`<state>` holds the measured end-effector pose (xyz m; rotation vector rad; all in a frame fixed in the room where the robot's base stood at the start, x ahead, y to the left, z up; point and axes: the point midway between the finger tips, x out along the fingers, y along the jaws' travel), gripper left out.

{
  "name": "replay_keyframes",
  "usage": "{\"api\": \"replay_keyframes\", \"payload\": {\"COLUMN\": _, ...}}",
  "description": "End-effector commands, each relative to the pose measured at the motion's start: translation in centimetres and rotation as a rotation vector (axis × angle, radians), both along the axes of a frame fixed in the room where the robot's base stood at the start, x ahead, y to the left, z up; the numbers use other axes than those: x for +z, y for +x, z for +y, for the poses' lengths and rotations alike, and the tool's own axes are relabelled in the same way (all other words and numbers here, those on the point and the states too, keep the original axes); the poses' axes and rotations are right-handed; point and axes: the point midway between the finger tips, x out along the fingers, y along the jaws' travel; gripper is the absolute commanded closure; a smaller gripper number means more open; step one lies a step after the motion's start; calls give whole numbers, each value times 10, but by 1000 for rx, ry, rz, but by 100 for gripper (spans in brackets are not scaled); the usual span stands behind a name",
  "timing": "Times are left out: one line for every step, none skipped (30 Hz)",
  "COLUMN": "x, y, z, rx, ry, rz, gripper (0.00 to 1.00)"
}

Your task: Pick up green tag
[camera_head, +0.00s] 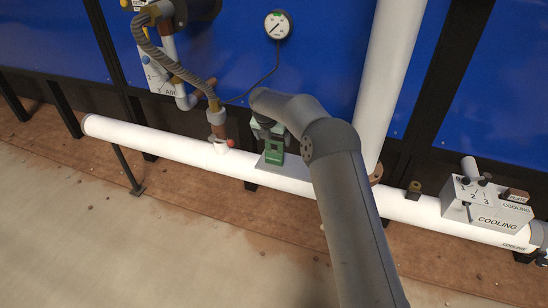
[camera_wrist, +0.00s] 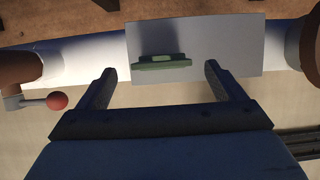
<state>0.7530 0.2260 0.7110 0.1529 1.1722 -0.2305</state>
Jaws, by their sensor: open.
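The green tag (camera_head: 274,152) stands on a grey plate (camera_head: 296,171) on top of the white horizontal pipe in the head view. In the wrist view the green tag (camera_wrist: 163,64) shows from above as a narrow green piece on the grey plate (camera_wrist: 205,32). My gripper (camera_wrist: 160,69) is open, with one finger to the left of the tag and one to the right. There is a visible gap on each side, and the fingers hold nothing. In the head view my gripper (camera_head: 264,128) is just above and behind the tag, partly hidden by my arm.
A valve with a red knob (camera_wrist: 57,101) is left of the plate; the red knob also shows in the head view (camera_head: 231,143). A white vertical pipe (camera_head: 390,80) with a brown flange (camera_wrist: 312,38) is to the right. A cooling box (camera_head: 487,208) sits farther right.

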Motion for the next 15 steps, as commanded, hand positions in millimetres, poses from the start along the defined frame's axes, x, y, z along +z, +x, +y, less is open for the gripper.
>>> {"api": "replay_keyframes", "payload": {"x": -5, "y": 2, "z": -1, "rx": 0, "ry": 0, "rz": 0, "gripper": 11}}
{"api": "replay_keyframes", "payload": {"x": -7, "y": 3, "z": -1, "rx": 0, "ry": 0, "rz": -1, "gripper": 11}}
{"api": "replay_keyframes", "payload": {"x": -8, "y": 4, "z": -1, "rx": 0, "ry": 1, "rz": -1, "gripper": 11}}
{"api": "replay_keyframes", "payload": {"x": -9, "y": 4, "z": -1, "rx": 0, "ry": 1, "rz": -1, "gripper": 11}}
{"api": "replay_keyframes", "payload": {"x": -10, "y": 4, "z": -1, "rx": 0, "ry": 1, "rz": -1, "gripper": 11}}
{"api": "replay_keyframes", "payload": {"x": -12, "y": 5, "z": -2, "rx": 0, "ry": 1, "rz": -1, "gripper": 11}}
{"api": "replay_keyframes", "payload": {"x": -13, "y": 5, "z": -2, "rx": 0, "ry": 1, "rz": -1, "gripper": 11}}
{"api": "replay_keyframes", "payload": {"x": -16, "y": 6, "z": -2, "rx": 0, "ry": 0, "rz": -1, "gripper": 11}}
{"api": "replay_keyframes", "payload": {"x": -21, "y": 7, "z": -3, "rx": 0, "ry": 0, "rz": 0, "gripper": 11}}
{"api": "replay_keyframes", "payload": {"x": -25, "y": 8, "z": -4, "rx": 0, "ry": 0, "rz": 0, "gripper": 11}}
{"api": "replay_keyframes", "payload": {"x": -29, "y": 10, "z": -5, "rx": 0, "ry": 0, "rz": 0, "gripper": 11}}
{"api": "replay_keyframes", "payload": {"x": -35, "y": 12, "z": -6, "rx": 0, "ry": 0, "rz": 0, "gripper": 11}}
{"api": "replay_keyframes", "payload": {"x": -40, "y": 13, "z": -7, "rx": 0, "ry": -1, "rz": 1, "gripper": 11}}
{"api": "replay_keyframes", "payload": {"x": -44, "y": 15, "z": -7, "rx": 0, "ry": -1, "rz": 1, "gripper": 11}}
{"api": "replay_keyframes", "payload": {"x": -49, "y": 17, "z": -7, "rx": -1, "ry": 0, "rz": 0, "gripper": 11}}
